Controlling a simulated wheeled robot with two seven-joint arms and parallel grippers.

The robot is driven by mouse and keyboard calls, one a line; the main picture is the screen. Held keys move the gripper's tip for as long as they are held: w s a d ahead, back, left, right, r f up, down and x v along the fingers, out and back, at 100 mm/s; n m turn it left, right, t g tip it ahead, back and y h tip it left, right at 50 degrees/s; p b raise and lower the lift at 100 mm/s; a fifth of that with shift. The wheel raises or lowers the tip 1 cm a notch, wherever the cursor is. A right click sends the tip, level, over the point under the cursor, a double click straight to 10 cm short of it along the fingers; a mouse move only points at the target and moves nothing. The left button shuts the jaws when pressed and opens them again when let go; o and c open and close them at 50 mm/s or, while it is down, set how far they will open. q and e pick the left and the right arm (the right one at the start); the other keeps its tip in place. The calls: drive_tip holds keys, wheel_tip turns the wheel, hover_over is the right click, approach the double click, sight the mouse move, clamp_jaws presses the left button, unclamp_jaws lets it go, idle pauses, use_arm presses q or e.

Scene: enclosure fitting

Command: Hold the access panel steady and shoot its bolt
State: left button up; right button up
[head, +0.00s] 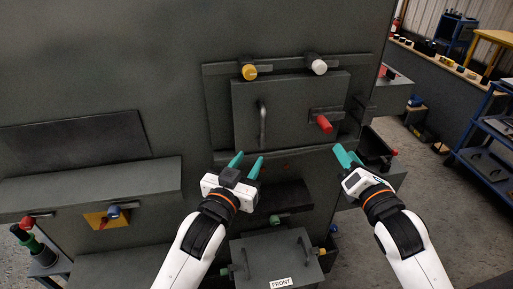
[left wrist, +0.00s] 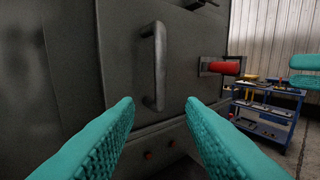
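The dark grey access panel (head: 288,95) is set upright in the enclosure's front and looks closed. A vertical bar handle (head: 262,125) is on its left side; it also shows in the left wrist view (left wrist: 159,65). A bolt with a red knob (head: 323,123) is at its right edge; the left wrist view also shows the red knob (left wrist: 225,68). My left gripper (head: 246,164) is open and empty, below and short of the handle, which appears between its fingers in the wrist view. My right gripper (head: 346,156) is empty, below and right of the red knob, its fingers apart.
Yellow (head: 249,72) and white (head: 319,67) knobs sit above the panel. A ledge (head: 90,188) juts out at the left. A lower box marked FRONT (head: 275,262) stands below between my arms. A blue cart (head: 490,135) is at the far right.

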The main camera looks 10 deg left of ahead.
sight(261, 141)
use_arm(q)
drive_tip(key=w, duration=0.3)
drive_tip(key=w+d, duration=0.1)
drive_tip(key=w, duration=0.5)
drive_tip(key=shift+w+d+f, duration=0.1)
drive_tip(key=shift+w+d, duration=0.15)
drive_tip(key=shift+d, duration=0.1)
clamp_jaws()
use_arm(e)
drive_tip(key=shift+a+f, duration=0.2)
drive_tip(key=c, duration=0.6)
drive_tip(key=s+a+f+m+h, duration=0.1)
drive_tip(key=a+m, duration=0.1)
drive_tip(key=m, duration=0.1)
drive_tip(key=s+a+f+m+t+h, duration=0.1)
drive_tip(key=a+m, duration=0.1)
drive_tip(key=s+a+m+h, duration=0.1)
drive_tip(key=a+m, duration=0.2)
drive_tip(key=shift+s+f+m+t, duration=0.1)
drive_tip(key=shift+f+m+t, duration=0.2)
drive_tip(key=shift+f+t, duration=0.1)
clamp_jaws()
drive_tip(key=shift+s+a+r+m+h, duration=0.1)
drive_tip(key=shift+s+a+m+h, duration=0.25)
drive_tip(key=shift+a+m+h, duration=0.25)
drive_tip(key=shift+d, duration=0.1)
